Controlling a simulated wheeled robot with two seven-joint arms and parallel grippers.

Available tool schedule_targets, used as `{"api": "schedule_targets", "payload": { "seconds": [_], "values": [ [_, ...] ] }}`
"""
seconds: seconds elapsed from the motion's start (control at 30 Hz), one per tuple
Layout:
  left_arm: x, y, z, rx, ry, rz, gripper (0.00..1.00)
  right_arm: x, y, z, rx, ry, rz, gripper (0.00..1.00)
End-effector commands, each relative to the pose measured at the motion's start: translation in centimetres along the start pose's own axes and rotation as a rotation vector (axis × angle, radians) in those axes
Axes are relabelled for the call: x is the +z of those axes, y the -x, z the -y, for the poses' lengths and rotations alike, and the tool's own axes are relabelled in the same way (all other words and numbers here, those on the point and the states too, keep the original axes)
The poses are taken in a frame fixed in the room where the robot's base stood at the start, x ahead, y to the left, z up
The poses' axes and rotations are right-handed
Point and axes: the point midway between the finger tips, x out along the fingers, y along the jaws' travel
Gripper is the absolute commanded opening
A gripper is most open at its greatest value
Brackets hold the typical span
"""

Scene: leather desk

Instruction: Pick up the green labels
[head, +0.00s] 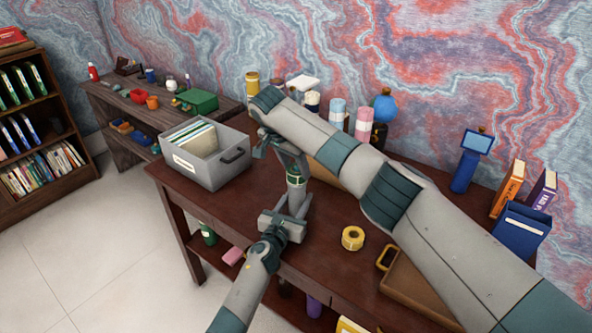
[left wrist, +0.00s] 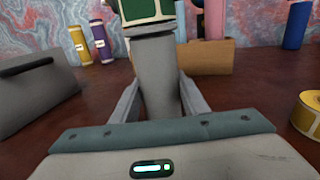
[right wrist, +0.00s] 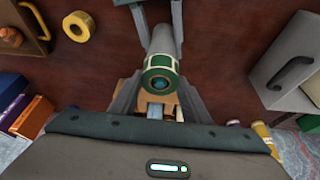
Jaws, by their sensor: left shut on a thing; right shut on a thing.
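The green labels (head: 295,180) show as a green, cream-edged band around the end of a grey cylinder. The band shows at the top of the left wrist view (left wrist: 145,10) and end-on in the right wrist view (right wrist: 160,66), with a blue-grey centre. The cylinder (left wrist: 158,75) stands roughly upright above the desk. My left gripper (head: 293,205) is shut on the grey cylinder from the front, below the band. My right gripper (head: 291,160) comes down from above and is shut at the banded end. Its fingers partly hide that end.
A grey bin (head: 215,176) with folders stands left on the dark desk (head: 330,265). A yellow tape roll (head: 353,238) and a brown tray (head: 410,288) lie right. Bottles and rolls line the back, partly behind my right arm. A blue device (head: 470,165) stands at the back right.

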Motion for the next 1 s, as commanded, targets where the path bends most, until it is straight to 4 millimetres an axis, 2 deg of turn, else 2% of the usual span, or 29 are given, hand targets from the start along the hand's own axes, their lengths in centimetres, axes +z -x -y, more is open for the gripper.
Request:
{"api": "schedule_targets", "payload": {
  "seconds": [0.17, 0.6, 0.8, 1.0],
  "values": [
    [0.0, 0.0, 0.0, 0.0, 0.0, 0.0, 0.16, -0.6, 1.4, 0.1, -0.002, 0.0, -0.001, 0.21],
    [0.0, 0.0, 0.0, 0.0, 0.0, 0.0, 0.16, -3.1, 7.7, 0.1, -0.002, 0.0, -0.001, 0.21],
    [0.0, 0.0, 0.0, 0.0, 0.0, 0.0, 0.16, -3.7, 9.0, 0.0, 0.0, 0.0, 0.0, 0.21],
    [0.0, 0.0, 0.0, 0.0, 0.0, 0.0, 0.16, -3.8, 9.1, 0.0, 0.0, 0.001, 0.0, 0.21]
  ]
}}
